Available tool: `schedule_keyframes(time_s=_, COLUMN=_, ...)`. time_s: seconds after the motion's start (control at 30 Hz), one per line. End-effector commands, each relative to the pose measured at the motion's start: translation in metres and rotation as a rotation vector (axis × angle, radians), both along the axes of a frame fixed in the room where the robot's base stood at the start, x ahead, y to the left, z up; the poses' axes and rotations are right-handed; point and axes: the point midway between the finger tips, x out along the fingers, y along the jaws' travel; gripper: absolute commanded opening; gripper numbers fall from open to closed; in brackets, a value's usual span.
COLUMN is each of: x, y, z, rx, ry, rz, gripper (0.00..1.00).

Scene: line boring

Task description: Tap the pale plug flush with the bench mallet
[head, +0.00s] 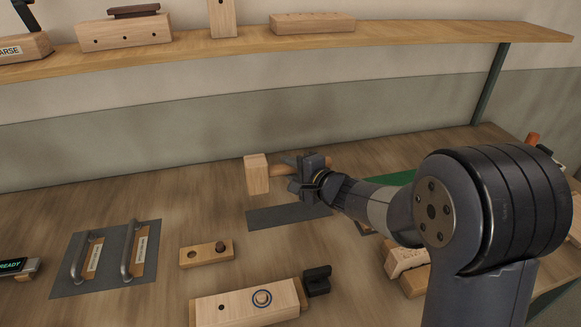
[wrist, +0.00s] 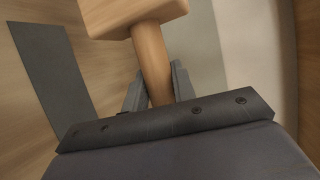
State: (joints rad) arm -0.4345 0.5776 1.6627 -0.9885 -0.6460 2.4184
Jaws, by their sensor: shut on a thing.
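The bench mallet has a pale wooden head (head: 257,174) and a rounder brown handle. My gripper (head: 308,178) is shut on the handle and holds the mallet above the bench, over a dark mat. In the wrist view the fingers (wrist: 156,82) sit on both sides of the handle (wrist: 151,55), with the mallet head (wrist: 135,14) beyond them. A pale wooden block (head: 226,308) lies at the front of the bench. A dark ring with a pale round centre, which looks like the pale plug (head: 262,298), is on its top. I cannot tell how far it stands proud.
The dark mat (head: 270,219) lies under the mallet. A small two-hole block (head: 194,258) with a dark peg lies left of it. A dark clamp-like piece (head: 317,280) is beside the pale block. A plate with two handles (head: 75,285) lies left. A shelf (head: 200,53) runs above.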

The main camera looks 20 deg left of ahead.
Motion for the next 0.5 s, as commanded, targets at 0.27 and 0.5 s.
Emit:
schedule_keyframes(time_s=0.27, x=0.000, y=0.000, z=0.018, rx=0.002, ry=0.000, rz=0.001, gripper=0.00)
schedule_keyframes(time_s=0.5, x=0.000, y=0.000, z=0.028, rx=0.002, ry=-0.001, rz=0.001, gripper=0.00)
